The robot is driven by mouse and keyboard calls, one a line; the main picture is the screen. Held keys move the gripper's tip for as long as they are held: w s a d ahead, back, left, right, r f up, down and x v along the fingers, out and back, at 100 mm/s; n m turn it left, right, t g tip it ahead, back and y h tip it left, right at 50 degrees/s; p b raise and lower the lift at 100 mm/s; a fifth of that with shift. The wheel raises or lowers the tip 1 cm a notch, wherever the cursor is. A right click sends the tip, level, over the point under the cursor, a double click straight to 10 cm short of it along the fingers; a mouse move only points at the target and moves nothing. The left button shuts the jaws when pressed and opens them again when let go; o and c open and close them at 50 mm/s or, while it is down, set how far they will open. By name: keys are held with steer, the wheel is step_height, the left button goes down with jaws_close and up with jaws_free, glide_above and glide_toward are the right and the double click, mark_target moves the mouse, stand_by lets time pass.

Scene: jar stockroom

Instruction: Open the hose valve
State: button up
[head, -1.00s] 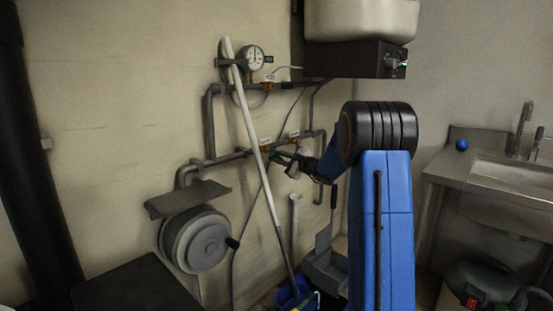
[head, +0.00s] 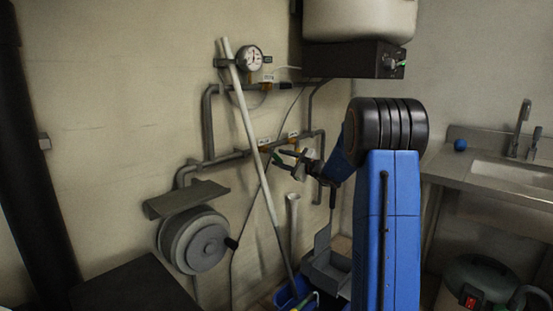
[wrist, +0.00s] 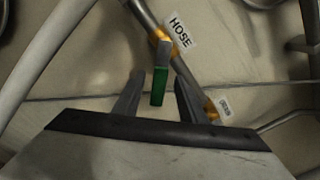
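The hose valve is a brass fitting (wrist: 162,36) on a grey pipe, with a white HOSE label (wrist: 181,31) beside it. Its handle (wrist: 160,86) is grey near the fitting and green at the end. In the wrist view the green end sits between the tips of my open gripper (wrist: 158,96), with a gap on each side. In the head view my gripper (head: 284,158) is at the wall pipes, just right of a long pale pole, with its fingers apart. The handle's green end (head: 277,159) shows small there.
The long pale pole (head: 250,130) leans across the pipes close to my gripper. A second labelled brass valve (wrist: 211,108) is right of the hose valve. A pressure gauge (head: 249,58) is above, a hose reel (head: 196,240) lower left, and a sink counter (head: 480,178) right.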

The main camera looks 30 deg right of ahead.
steer(key=v, duration=1.3)
steer(key=shift+s, duration=0.4)
steer(key=shift+d, duration=0.1)
steer(key=shift+c, duration=0.7)
steer(key=c, duration=0.6)
steer(key=shift+w, duration=0.15)
jaws_close()
steer(key=w+a+f+m+g+y, duration=0.1)
steer(key=w+a+m+g, duration=0.1)
steer(key=w+m, duration=0.4)
steer(key=w+a+f+m+g+y, duration=0.1)
steer(key=w+a+f+m+g, duration=0.1)
steer(key=w+m, duration=0.5)
steer(key=shift+w+m, duration=0.2)
steer(key=shift+m, duration=1.1)
